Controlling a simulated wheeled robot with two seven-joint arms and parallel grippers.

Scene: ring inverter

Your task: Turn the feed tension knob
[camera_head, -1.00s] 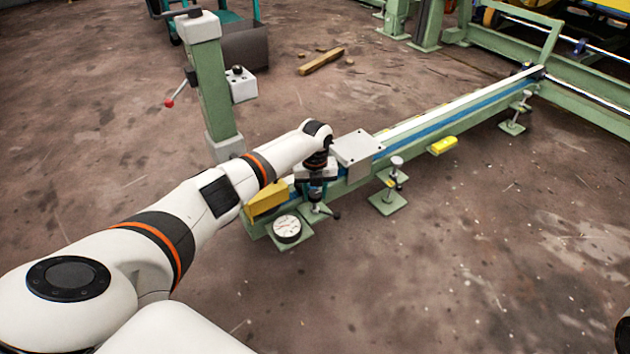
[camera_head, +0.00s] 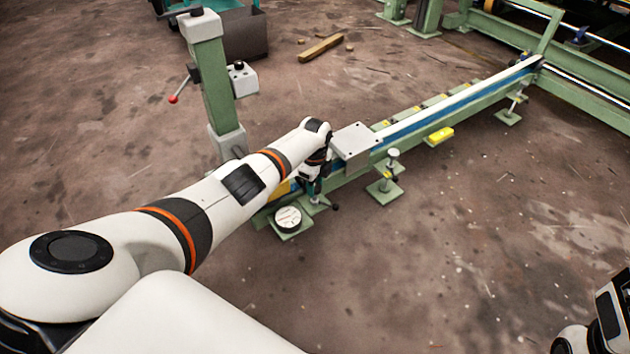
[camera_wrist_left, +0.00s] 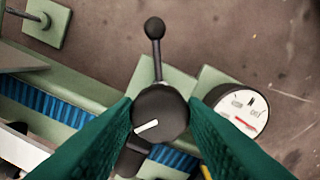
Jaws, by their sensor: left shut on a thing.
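The feed tension knob (camera_wrist_left: 160,113) is a dark round knob with a white mark and a lever ending in a black ball, seen in the left wrist view. My left gripper (camera_wrist_left: 161,108) has its green fingers on both sides of the knob and is shut on it. In the head view my left gripper (camera_head: 313,190) points down at the near end of the green rail (camera_head: 470,103), and the knob is mostly hidden there. A round white dial (camera_head: 288,216) sits beside it; the wrist view shows its red needle (camera_wrist_left: 244,123). The fingers of my right gripper are not visible.
A grey box (camera_head: 354,142) sits on the rail just right of my gripper. A green post (camera_head: 217,95) with a red-tipped lever stands behind my left arm. A clamp foot (camera_head: 384,190) and a yellow block (camera_head: 440,136) are along the rail. The floor in front is clear.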

